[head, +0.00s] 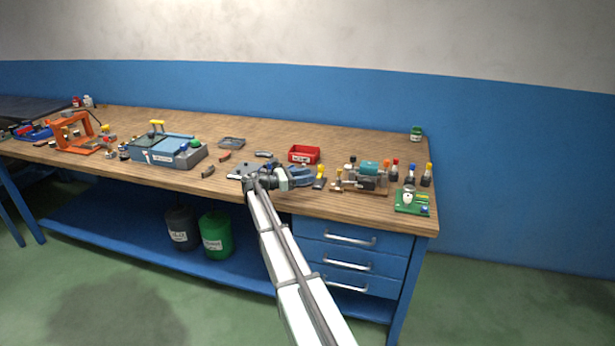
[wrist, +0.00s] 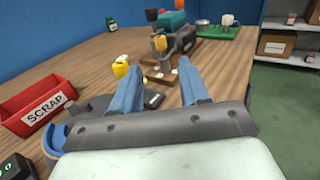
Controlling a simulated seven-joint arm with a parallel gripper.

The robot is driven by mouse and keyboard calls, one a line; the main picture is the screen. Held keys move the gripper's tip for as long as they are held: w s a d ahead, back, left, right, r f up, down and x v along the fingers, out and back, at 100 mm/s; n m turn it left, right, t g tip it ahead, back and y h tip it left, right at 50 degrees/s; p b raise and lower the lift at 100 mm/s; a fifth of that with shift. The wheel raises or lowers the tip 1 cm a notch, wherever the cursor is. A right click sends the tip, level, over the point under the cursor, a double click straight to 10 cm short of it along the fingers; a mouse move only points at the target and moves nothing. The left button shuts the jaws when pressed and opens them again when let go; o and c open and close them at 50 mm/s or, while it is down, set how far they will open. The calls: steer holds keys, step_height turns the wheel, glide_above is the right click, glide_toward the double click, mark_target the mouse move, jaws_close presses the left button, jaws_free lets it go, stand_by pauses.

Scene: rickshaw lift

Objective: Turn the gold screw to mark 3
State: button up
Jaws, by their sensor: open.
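My gripper (wrist: 160,80) is open and empty, with its two blue fingers spread apart. In the head view my gripper (head: 306,176) is low over the bench, pointing right. Ahead of it stands a fixture with a teal block (head: 369,167) on a brown base; the teal block also shows in the wrist view (wrist: 172,22). A gold-coloured upright part (wrist: 160,44), possibly the gold screw, stands at the fixture's near side, between and beyond the fingertips without contact. No numbered marks are readable.
A yellow-topped item (wrist: 121,68) stands close to the left finger. A red SCRAP bin (wrist: 38,105) is to the left. A green board (head: 411,201) lies at the bench's right end. The back of the wooden bench (head: 350,140) is mostly clear.

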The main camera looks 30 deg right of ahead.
steer(key=shift+o, duration=0.3)
steer(key=s+d+r+m+g+y, duration=0.1)
steer(key=s+d+r+m+y, duration=0.2)
steer(key=s+d+r, duration=0.55)
steer(key=s+d+r+m+g+y, duration=0.25)
steer(key=d+r, duration=0.75)
steer(key=d, duration=0.8)
steer(key=t+y, duration=0.7)
steer(key=y, duration=0.5)
glide_above(340, 169)
step_height(340, 169, down, 4)
steer(key=shift+m, duration=0.25)
step_height(340, 169, down, 13)
steer(key=shift+a+f, duration=0.1)
steer(key=shift+f, duration=0.05)
